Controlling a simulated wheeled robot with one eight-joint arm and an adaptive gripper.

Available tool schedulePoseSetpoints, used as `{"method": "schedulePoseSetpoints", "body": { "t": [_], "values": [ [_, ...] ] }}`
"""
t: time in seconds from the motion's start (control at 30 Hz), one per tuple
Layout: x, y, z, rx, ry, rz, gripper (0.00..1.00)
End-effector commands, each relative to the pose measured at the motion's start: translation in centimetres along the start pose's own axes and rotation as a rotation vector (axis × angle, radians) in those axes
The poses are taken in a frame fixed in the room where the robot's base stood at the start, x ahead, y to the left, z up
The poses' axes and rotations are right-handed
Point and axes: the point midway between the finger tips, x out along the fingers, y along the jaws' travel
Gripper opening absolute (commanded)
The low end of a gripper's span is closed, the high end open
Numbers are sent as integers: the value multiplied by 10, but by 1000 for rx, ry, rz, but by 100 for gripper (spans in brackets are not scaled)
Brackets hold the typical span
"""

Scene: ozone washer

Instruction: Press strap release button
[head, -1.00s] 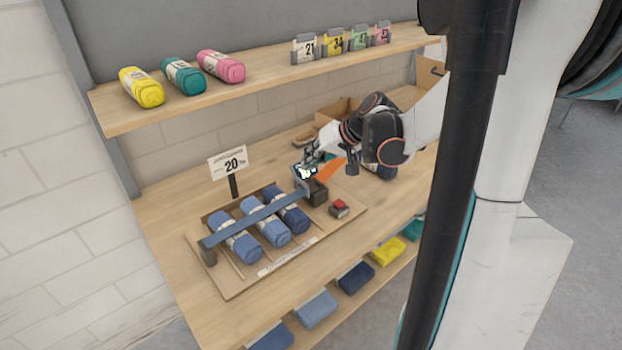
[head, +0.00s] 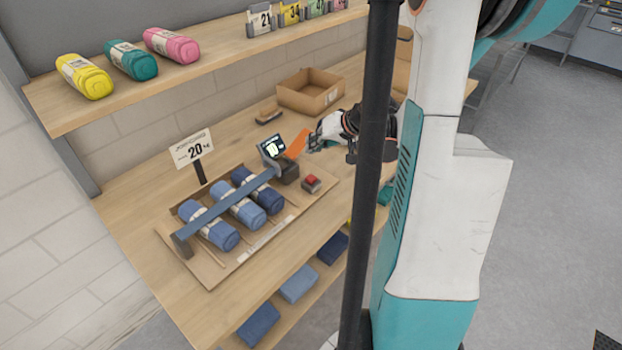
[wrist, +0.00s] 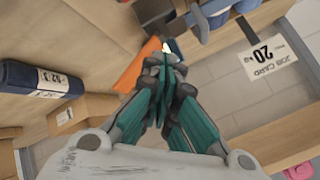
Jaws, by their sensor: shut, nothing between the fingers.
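A blue strap (head: 225,208) crosses three blue rolls (head: 240,206) on a wooden tray (head: 210,279). Its right end meets a dark block (head: 288,171) beside a small lit screen (head: 271,148). A red button (head: 311,180) on a small dark base sits on the tray, right of that block. An orange flap (head: 297,143) stands behind the block. My gripper (head: 314,141) is just right of the flap, above and behind the red button, apart from it. In the wrist view my gripper (wrist: 166,62) has its teal fingers together, empty, beside the orange flap (wrist: 138,66). The button is not discernible there.
A sign reading 20 (head: 192,149) stands behind the tray. An open cardboard box (head: 310,92) and a brown brush-like item (head: 269,116) lie farther back on the bench. An upper shelf (head: 215,50) holds coloured rolls and number cards. My column hides part of the bench's right side.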

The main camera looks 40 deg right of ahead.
Motion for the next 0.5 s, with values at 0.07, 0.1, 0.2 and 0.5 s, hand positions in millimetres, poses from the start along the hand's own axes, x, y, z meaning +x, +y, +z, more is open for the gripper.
{"method": "schedulePoseSetpoints", "body": {
  "t": [0.07, 0.1, 0.2, 0.5],
  "values": [
    [8, 5, 6, 0, 0, 0, 0],
    [11, 8, 8, 0, 0, 0, 0],
    [20, 14, 14, 0, 0, 0, 0],
    [48, 34, 34, 0, 0, 0, 0]
  ]
}}
